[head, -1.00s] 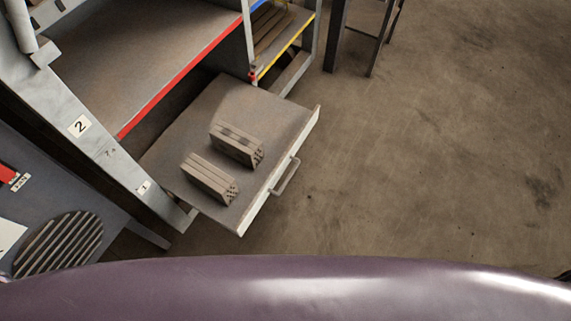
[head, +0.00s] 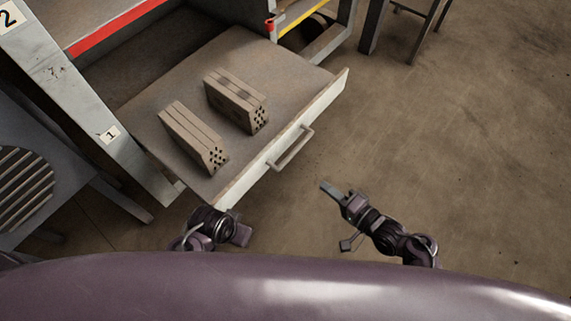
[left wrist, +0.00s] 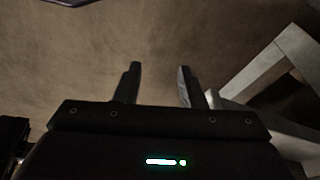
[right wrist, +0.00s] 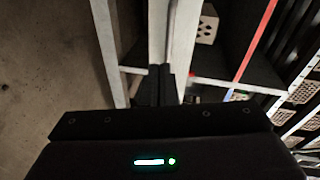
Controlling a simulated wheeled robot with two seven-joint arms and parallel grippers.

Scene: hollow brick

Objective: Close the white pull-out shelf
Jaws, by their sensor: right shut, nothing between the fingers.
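The pull-out shelf (head: 180,85) is out of the rack, with a white front panel (head: 325,103) and a bar handle (head: 291,148). Two hollow bricks lie on it, one nearer the left (head: 193,137) and one nearer the right (head: 236,98). My right gripper (head: 328,188) is shut and empty, apart from the handle on the floor side. In the right wrist view its fingers (right wrist: 160,72) point toward the white front. My left gripper (head: 242,235) is near the shelf's front corner; in the left wrist view its fingers (left wrist: 158,84) are spread with nothing between them.
A rack post (head: 80,95) labelled 1 and 2 stands left of the shelf. A red-edged shelf (head: 115,28) is above. A grey unit with a round grille (head: 22,180) is at far left. A dark stand (head: 405,25) is at the back. Floor (head: 460,150) at right is clear.

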